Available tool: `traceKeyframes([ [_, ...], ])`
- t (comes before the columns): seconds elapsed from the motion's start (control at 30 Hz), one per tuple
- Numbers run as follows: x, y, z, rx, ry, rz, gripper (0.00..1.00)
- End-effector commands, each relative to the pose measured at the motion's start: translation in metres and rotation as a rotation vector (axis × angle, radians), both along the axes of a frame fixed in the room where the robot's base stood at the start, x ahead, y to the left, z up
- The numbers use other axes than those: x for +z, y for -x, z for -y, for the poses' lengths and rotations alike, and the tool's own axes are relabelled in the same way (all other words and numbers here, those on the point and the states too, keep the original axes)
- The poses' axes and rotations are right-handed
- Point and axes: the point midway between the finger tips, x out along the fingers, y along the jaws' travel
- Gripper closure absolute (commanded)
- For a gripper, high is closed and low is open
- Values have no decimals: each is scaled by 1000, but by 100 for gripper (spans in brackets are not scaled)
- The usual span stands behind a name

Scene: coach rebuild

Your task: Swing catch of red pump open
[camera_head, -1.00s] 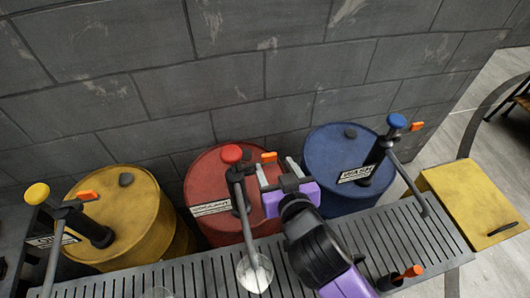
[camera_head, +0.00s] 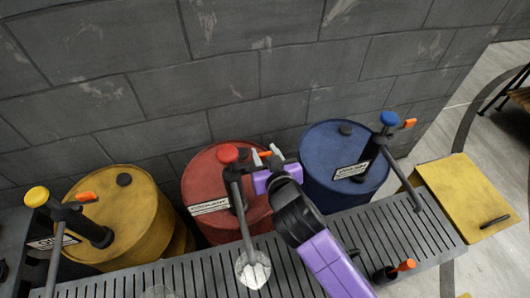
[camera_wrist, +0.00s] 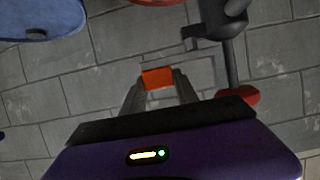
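The red pump (camera_head: 241,205) stands on the red drum. Its red knob (camera_head: 228,154) is on top, and its long grey spout reaches down to a clear glass. Its orange catch (camera_head: 264,153) is to the right of the knob. My gripper (camera_head: 266,155) is at the catch, with one finger on each side of it. In the wrist view the catch (camera_wrist: 157,78) fills the gap between the fingertips, and the fingers appear to be closed on it. The pump's red knob (camera_wrist: 240,97) and dark body (camera_wrist: 222,25) also show there, right of the fingers.
A yellow drum (camera_head: 125,210) with its pump is left, and a blue drum (camera_head: 318,165) with its blue-knobbed pump (camera_head: 389,119) is right. The glass (camera_head: 252,272) stands on the slatted rack (camera_head: 200,275). A grey block wall is close behind. A yellow box (camera_head: 462,190) is far right.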

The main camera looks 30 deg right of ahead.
Motion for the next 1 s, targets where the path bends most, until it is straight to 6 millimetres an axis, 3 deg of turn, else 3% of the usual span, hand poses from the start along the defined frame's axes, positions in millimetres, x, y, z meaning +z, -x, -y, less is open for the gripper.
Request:
traceKeyframes([
  [0.03,0,0,0,0,0,0,83],
  [0.13,0,0,0,0,0,0,100],
  [1.0,0,0,0,0,0,-1,100],
])
